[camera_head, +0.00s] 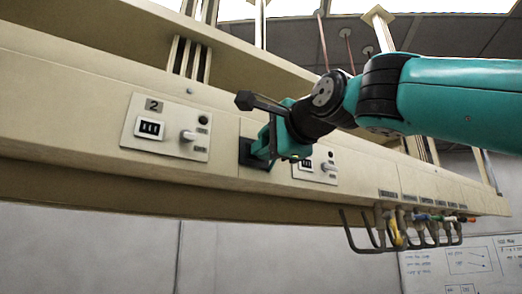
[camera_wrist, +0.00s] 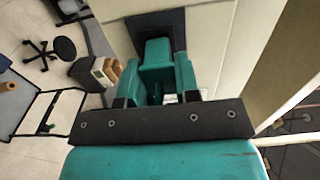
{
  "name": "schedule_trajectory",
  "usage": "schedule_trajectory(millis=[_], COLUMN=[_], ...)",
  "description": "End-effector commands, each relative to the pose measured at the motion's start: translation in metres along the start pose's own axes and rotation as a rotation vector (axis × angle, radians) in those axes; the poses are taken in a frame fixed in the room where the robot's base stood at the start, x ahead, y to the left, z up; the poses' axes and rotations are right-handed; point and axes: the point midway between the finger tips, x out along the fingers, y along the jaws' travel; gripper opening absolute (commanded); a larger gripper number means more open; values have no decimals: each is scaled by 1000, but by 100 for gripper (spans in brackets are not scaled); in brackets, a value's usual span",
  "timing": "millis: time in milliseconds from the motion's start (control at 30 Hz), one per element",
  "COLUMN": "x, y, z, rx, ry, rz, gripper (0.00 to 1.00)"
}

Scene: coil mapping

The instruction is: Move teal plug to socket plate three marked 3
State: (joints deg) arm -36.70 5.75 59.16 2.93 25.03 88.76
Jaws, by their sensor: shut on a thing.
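My gripper (camera_head: 268,146) is at the beige panel, between two socket plates. In the wrist view, my gripper (camera_wrist: 157,98) is shut on a teal plug (camera_wrist: 158,62). The plug's far end is against a dark square plate (camera_wrist: 168,18); I cannot tell how deep it sits. The dark plate also shows in the head view (camera_head: 247,153), partly behind the gripper. A socket plate marked 2 (camera_head: 150,141) is left of it. Another socket plate (camera_head: 328,176) is to the right, partly covered by my gripper; its number is hidden.
Several bent hooks or cables with coloured ends (camera_head: 402,228) hang under the panel's right end. A whiteboard (camera_head: 462,265) is on the wall below. In the wrist view, a stool (camera_wrist: 64,48) stands on the floor at left. The space in front of plate 2 is clear.

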Motion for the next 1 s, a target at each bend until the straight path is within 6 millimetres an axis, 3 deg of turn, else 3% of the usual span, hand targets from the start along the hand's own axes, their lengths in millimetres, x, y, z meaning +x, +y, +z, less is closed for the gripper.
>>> schedule_trajectory(millis=[1000], x=[-18], y=[0], z=[0], rx=[0], ry=[0], rz=[-1], gripper=[5])
